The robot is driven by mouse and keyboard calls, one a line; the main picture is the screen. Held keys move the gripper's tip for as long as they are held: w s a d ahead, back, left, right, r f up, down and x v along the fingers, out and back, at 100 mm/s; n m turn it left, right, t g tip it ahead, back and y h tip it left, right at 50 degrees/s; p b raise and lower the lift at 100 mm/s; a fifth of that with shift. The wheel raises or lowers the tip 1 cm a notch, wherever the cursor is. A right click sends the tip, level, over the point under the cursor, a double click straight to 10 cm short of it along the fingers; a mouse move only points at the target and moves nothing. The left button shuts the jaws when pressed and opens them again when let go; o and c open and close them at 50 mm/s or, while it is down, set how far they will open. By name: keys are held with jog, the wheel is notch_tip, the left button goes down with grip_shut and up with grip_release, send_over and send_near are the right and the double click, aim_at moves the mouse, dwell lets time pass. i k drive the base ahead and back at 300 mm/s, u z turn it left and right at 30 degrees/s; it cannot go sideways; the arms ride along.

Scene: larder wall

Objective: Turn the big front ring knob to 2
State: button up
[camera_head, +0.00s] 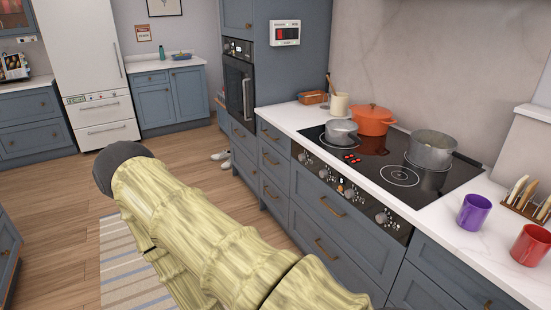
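The black hob (375,172) is set in the white counter at the right, with a marked bare ring (400,176) near its front. On the dark panel below the hob is a row of silver knobs. They include a far-left knob (303,157), a second knob (325,173), a third knob (349,193) and a right-hand knob (383,216). Their settings and labels are too small to read, so I cannot tell which serves the big front ring. My pale yellow arm crosses the lower middle, left of the panel. My gripper is not visible.
A grey pot (341,132), an orange pot (371,119) and a larger grey pot (431,148) stand on the hob. A purple mug (474,211) and a red mug (531,245) stand on the counter at right. Drawers with protruding handles lie below the panel. Wooden floor is open at left.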

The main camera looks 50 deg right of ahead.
aim_at(323, 173)
jog(key=z, duration=0.25)
jog(key=i, duration=0.95)
jog(key=z, duration=0.9)
jog(key=i, duration=0.35)
jog(key=z, duration=0.4)
